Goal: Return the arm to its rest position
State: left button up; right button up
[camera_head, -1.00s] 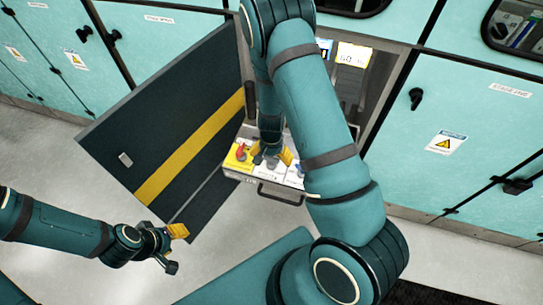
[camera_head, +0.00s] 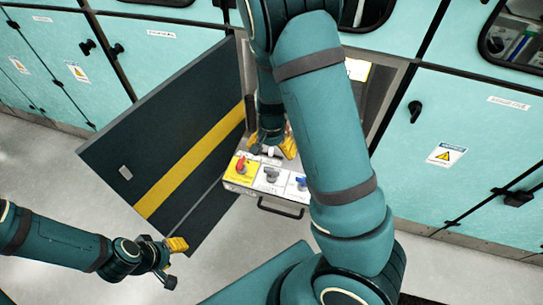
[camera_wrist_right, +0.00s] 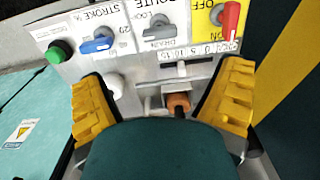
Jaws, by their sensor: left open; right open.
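My right arm (camera_head: 325,120) reaches from the lower right up over the open cabinet. Its gripper (camera_head: 272,145) is open above the control panel, its yellow fingers partly hidden by the arm. In the right wrist view the same gripper (camera_wrist_right: 165,100) has its fingers wide apart with nothing held between them. The panel (camera_wrist_right: 130,62) carries a red switch (camera_wrist_right: 230,20), a grey switch (camera_wrist_right: 160,30), a blue switch (camera_wrist_right: 97,45) and a green button (camera_wrist_right: 60,51). My left gripper (camera_head: 174,258) is open and empty at the lower left, above the floor.
A dark cabinet door (camera_head: 165,125) with a yellow stripe stands open left of the panel. A black handle (camera_head: 281,207) juts from the panel's front. Closed teal cabinets (camera_head: 455,110) line the back. Bare floor (camera_head: 60,185) is clear at left.

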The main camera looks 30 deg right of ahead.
jog(key=shift+r, duration=0.3)
jog(key=s+a+f+n+y, duration=0.1)
jog(key=s+a+f+n, duration=0.1)
jog(key=a, duration=0.3)
jog(key=s+a+f+n+t+y, duration=0.1)
jog(key=s+a+f+n, duration=0.2)
jog(key=a, duration=0.3)
jog(key=s+a+f+n+y, duration=0.1)
jog(key=s+a+f+n, duration=0.2)
jog(key=a, duration=0.3)
jog(key=shift+s+a+f+t+y, duration=0.15)
jog(key=shift+s+f+t+y, duration=0.2)
jog(key=shift+s+f, duration=0.5)
jog(key=shift+c, duration=0.3)
